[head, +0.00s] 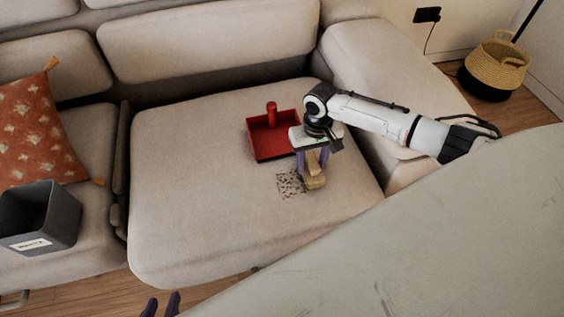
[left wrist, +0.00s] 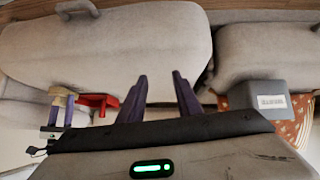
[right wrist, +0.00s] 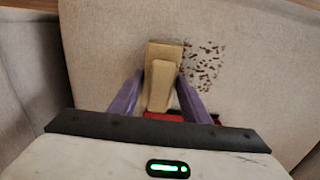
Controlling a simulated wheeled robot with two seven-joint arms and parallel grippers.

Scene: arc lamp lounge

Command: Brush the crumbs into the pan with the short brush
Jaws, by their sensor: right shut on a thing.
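The crumbs (head: 290,184) lie in a dark patch on the sofa seat, in front of the red pan (head: 262,154). They also show in the right wrist view (right wrist: 204,64). My right gripper (head: 312,168) is shut on the tan wooden brush (head: 315,181), which is just right of the crumbs. In the right wrist view the brush (right wrist: 162,80) sits between the purple fingers; its bristles are hidden. The pan has an upright red handle and shows in the left wrist view (left wrist: 97,101). My left gripper (head: 161,304) is open and empty at the bottom edge, away from the sofa seat.
A grey bin (head: 42,218) with a white label stands on the left seat beside an orange cushion (head: 42,122). A pale tabletop (head: 450,240) fills the lower right. The seat left of the crumbs is clear. A woven basket (head: 495,66) stands on the floor.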

